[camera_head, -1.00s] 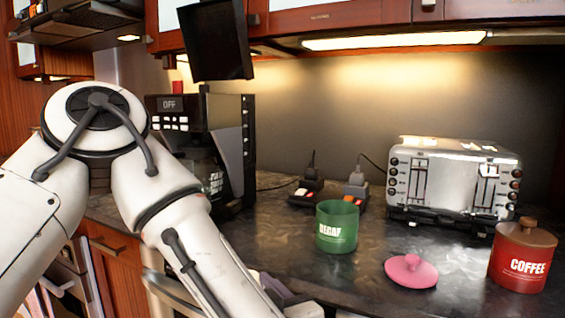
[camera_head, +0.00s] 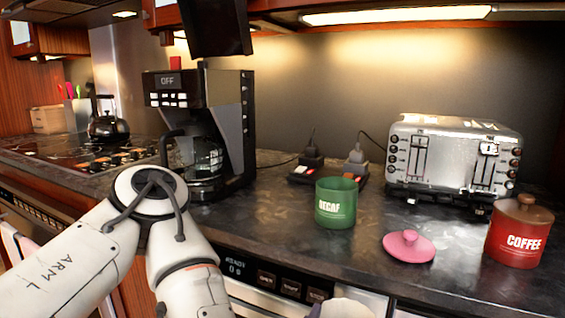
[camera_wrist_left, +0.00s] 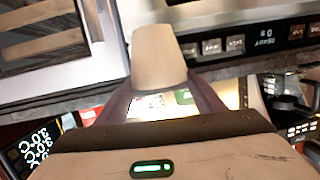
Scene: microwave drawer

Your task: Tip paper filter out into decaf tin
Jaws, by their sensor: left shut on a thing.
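The green decaf tin (camera_head: 336,204) stands upright on the dark counter with its top open; I cannot see its inside bottom. A pink lid (camera_head: 409,247) lies on the counter to its right. My left gripper (camera_wrist_left: 160,82) is shut on the beige, cup-shaped paper filter (camera_wrist_left: 158,55) in the left wrist view. In the head view only the pale top of the filter (camera_head: 344,308) shows at the bottom edge, in front of the counter and below the tin. My left gripper is mostly cut off there. The filter's contents cannot be seen. My right gripper is not in view.
A red coffee tin (camera_head: 518,232) and a toaster (camera_head: 450,155) stand to the right. The coffee maker (camera_head: 200,125) is left of the tin, with sockets (camera_head: 308,168) behind. The microwave drawer front (camera_head: 275,282) lies below the counter edge.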

